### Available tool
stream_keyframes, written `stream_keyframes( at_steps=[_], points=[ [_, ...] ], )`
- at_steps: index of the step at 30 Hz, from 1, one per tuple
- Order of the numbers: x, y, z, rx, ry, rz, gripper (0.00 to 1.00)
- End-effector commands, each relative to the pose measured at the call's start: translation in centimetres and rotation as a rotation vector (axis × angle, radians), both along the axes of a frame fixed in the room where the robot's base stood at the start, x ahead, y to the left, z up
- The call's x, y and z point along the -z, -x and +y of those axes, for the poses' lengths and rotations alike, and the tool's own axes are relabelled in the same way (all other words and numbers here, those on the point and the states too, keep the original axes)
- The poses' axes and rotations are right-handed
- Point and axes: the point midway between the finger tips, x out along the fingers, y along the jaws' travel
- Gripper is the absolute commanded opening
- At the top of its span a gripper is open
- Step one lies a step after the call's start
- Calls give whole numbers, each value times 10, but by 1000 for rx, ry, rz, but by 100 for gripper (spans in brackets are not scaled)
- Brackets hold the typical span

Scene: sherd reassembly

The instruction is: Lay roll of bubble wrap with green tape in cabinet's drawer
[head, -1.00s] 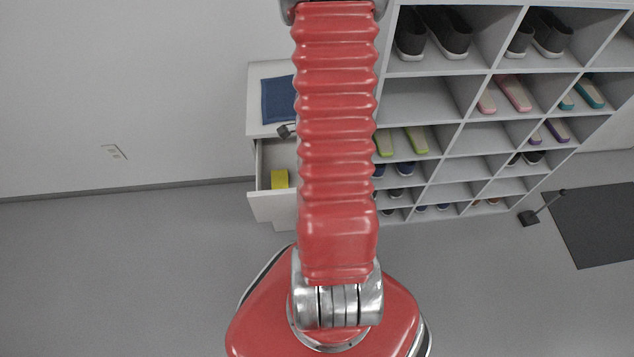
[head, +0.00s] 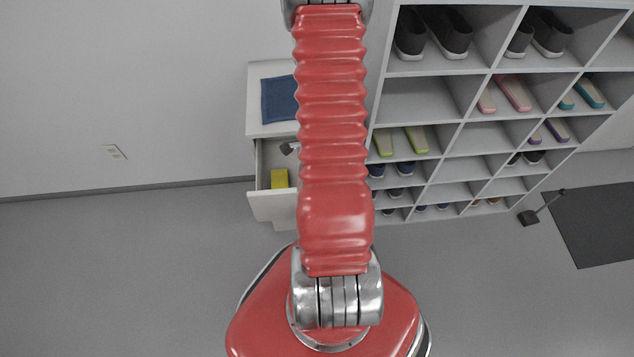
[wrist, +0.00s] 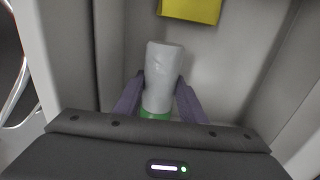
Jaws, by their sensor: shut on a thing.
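The roll of bubble wrap (wrist: 163,75) is a pale grey cylinder with a band of green tape (wrist: 155,116) at its near end. My gripper (wrist: 158,98) is shut on the roll, with a purple-grey finger on each side of it. The cabinet (head: 268,128) is white, and its drawer (head: 268,206) is pulled open. In the wrist view the roll is between the drawer's walls, over the drawer floor (wrist: 222,75). I cannot tell whether the roll touches the floor. In the head view my arm hides most of the gripper and the roll.
A yellow block (head: 279,178) lies in the drawer, and in the wrist view it (wrist: 190,10) is just beyond the roll. A blue cloth (head: 279,99) lies on the cabinet top. A shoe rack (head: 420,98) stands close on the right. The floor at left is clear.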

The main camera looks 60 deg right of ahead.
Motion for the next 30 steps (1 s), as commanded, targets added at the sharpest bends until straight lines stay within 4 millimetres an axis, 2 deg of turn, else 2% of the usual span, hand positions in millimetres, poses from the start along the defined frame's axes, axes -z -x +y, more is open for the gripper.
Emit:
stream_keyframes(
  at_steps=[6, 9, 21, 22, 30],
  points=[
    [24, 0, 0, 0, -2, 1, 15],
    [30, 0, 0, 0, -2, 1, 15],
    [33, 0, 0, 1, 0, 0, 15],
    [33, 0, 0, 1, 1, -1, 38],
    [32, 0, 0, 1, 0, 0, 55]
  ],
)
